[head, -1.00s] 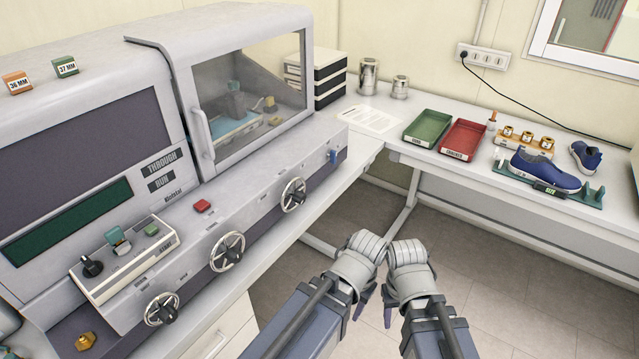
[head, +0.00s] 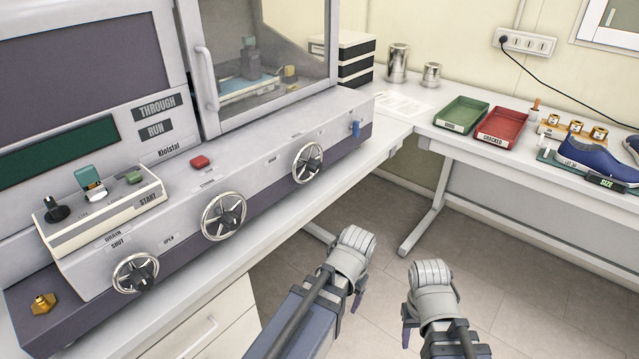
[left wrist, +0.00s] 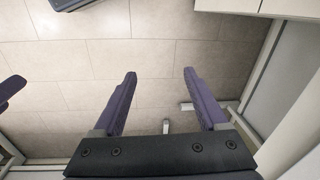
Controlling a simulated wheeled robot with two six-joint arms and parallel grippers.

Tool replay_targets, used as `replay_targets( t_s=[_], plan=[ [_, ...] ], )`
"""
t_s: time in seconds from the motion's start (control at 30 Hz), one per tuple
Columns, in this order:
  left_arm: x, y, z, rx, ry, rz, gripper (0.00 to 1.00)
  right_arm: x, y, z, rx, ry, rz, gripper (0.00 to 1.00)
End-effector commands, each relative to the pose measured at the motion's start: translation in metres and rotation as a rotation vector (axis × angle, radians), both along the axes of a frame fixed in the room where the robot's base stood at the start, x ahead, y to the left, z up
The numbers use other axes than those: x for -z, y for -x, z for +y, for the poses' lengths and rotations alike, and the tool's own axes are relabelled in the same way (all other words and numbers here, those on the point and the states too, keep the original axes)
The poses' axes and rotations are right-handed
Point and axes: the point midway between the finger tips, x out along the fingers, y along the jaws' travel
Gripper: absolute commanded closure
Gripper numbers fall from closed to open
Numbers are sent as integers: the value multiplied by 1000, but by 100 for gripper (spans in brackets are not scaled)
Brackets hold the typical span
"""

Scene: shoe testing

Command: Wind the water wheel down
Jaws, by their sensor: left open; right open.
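Three spoked handwheels sit on the front of the grey machine: a left wheel (head: 135,273), a middle wheel (head: 224,217) and a right wheel (head: 308,162). The left one has drain, shut and open labels; the labels by the others are too small to read surely, so I cannot tell which is the water wheel. My left gripper (head: 357,300) hangs over the floor, right of the machine and apart from all wheels; in the left wrist view its two purple fingers (left wrist: 160,75) are spread and empty. My right gripper (head: 407,333) is farther right, its fingers mostly hidden.
The machine carries a switch box (head: 100,208), a red button (head: 200,162) and a glazed chamber (head: 265,60). A brass fitting (head: 43,304) sits at lower left. The right bench holds a green tray (head: 462,114), a red tray (head: 502,127) and a blue shoe (head: 595,160). Floor between is clear.

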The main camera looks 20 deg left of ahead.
Motion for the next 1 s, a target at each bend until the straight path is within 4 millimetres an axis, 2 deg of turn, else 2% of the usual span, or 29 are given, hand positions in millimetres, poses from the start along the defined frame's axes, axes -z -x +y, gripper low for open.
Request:
replay_targets(
  t_s=[0.03, 0.1, 0.2, 0.37, 0.53, 0.67, 0.8, 0.9, 1.0],
  plan=[
    [5, -15, 20, 15, -36, -10, 24, 6, 0, 0, 0, 0, 0, 50],
    [0, -30, 43, 82, -112, -17, 24, 4, 0, 0, 0, 0, 0, 50],
    [-7, -46, 66, 197, -225, -6, 24, 3, 0, 0, 0, 0, 0, 50],
    [-24, -70, 91, 400, -419, 47, 24, 3, 0, 0, 0, 0, 0, 50],
    [-55, -103, 109, 663, -677, 166, 24, 3, 0, 0, 0, 0, 0, 50],
    [-97, -136, 111, 900, -932, 337, 24, 3, 0, 0, 0, 0, 0, 50],
    [-150, -168, 99, 1102, -1194, 586, 24, 3, 0, 0, 0, 0, 0, 50],
    [-180, -182, 87, 1179, -1323, 741, 24, 3, 0, 0, 0, 0, 0, 50],
    [-201, -190, 77, 1218, -1402, 854, 24, 3, 0, 0, 0, 0, 0, 50]
  ],
)
